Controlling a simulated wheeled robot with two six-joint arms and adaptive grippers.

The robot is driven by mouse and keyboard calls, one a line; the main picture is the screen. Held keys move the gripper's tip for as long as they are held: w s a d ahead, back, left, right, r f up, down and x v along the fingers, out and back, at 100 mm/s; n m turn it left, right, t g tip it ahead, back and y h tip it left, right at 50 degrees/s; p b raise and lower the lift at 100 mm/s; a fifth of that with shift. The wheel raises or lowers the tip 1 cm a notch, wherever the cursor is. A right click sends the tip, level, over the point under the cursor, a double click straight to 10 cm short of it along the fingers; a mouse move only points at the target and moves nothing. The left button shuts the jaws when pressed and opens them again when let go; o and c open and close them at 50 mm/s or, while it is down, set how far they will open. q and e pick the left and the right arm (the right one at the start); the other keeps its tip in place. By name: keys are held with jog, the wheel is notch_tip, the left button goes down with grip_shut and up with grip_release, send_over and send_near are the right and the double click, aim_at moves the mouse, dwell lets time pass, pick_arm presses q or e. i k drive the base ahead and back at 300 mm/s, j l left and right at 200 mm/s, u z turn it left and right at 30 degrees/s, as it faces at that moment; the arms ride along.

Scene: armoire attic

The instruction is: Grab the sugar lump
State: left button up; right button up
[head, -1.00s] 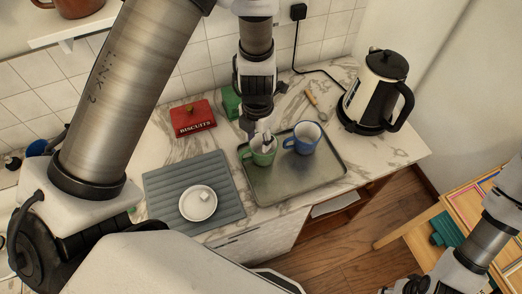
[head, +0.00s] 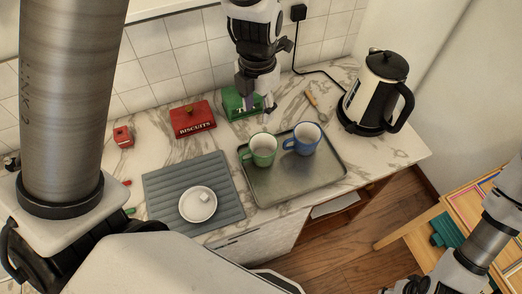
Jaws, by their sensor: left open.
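A white sugar lump (head: 204,197) sits on a small white saucer (head: 189,212), which stands on the grey ribbed mat (head: 160,185). My left gripper (head: 256,108) is open and empty above the counter, in front of a green tin (head: 233,104) and behind the tray, well to the upper right of the lump. My right arm shows at the lower right; its gripper (head: 402,288) is cut off by the bottom edge, so its jaws cannot be judged.
A tray (head: 285,188) holds a green mug (head: 263,150) and a blue mug (head: 305,138). A red biscuit tin (head: 192,118) stands behind the mat, a kettle (head: 372,92) at the right. A small red object (head: 123,136) lies at the left.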

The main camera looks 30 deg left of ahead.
aim_at(204, 197)
jog(key=k, duration=1)
